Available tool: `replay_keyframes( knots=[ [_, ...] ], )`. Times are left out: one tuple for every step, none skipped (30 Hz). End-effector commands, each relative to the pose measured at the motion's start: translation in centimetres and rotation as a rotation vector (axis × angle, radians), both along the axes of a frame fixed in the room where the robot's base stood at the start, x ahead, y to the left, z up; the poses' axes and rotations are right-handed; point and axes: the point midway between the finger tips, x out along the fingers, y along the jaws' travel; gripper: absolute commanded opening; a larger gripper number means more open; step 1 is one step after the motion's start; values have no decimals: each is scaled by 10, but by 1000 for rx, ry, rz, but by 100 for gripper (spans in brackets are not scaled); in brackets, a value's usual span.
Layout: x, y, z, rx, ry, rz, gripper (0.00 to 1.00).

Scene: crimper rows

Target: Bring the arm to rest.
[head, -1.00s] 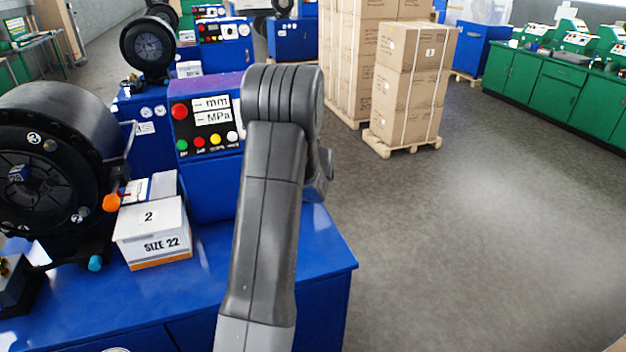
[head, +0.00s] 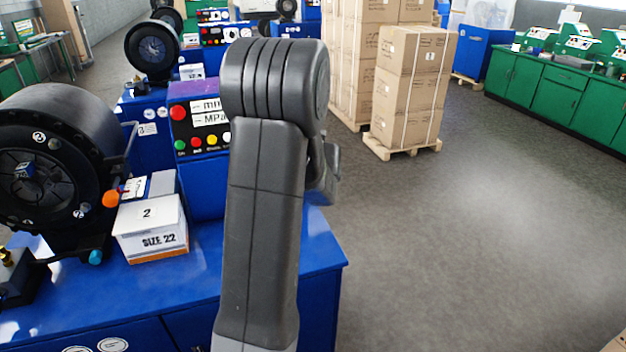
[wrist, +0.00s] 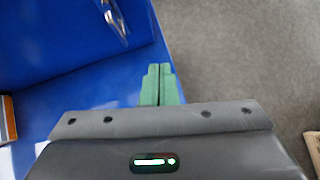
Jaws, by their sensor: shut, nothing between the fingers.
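My gripper (wrist: 158,85) shows in the wrist view with its two green fingers together, shut and empty. It hangs over the right edge of the blue bench (wrist: 95,85), with grey floor beyond. In the head view my arm stands raised in front of the blue bench (head: 270,280), and its upper part hides the gripper's fingers. The arm overlaps part of the control panel (head: 195,115) in the picture.
A black crimper (head: 60,150) stands on the bench at left. A white box marked SIZE 22 (head: 150,228) sits beside it. Stacked cartons (head: 412,85) stand on a pallet (head: 400,145) behind. Green cabinets (head: 550,90) line the right. The floor (head: 480,220) at right is clear.

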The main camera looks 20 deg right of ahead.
Motion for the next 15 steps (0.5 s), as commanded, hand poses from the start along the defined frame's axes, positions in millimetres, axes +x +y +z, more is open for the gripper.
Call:
replay_keyframes(
  knots=[
    [-3,0,4,-1,0,-1,0],
    [-4,0,4,0,0,0,0],
    [-5,0,5,0,0,0,0],
    [-6,0,5,1,0,-1,0],
    [-6,0,5,1,1,-1,0],
    [-6,0,5,1,1,-1,0],
    [-6,0,5,1,1,-1,0],
    [-6,0,5,0,1,0,0],
    [-6,0,5,0,1,0,0],
    [-6,0,5,0,1,0,0],
    [-6,0,5,0,1,0,0],
    [-6,0,5,0,1,0,0],
    [-6,0,5,0,1,0,0],
    [-5,0,4,0,1,0,0],
    [-4,0,3,1,1,1,0]
  ],
)
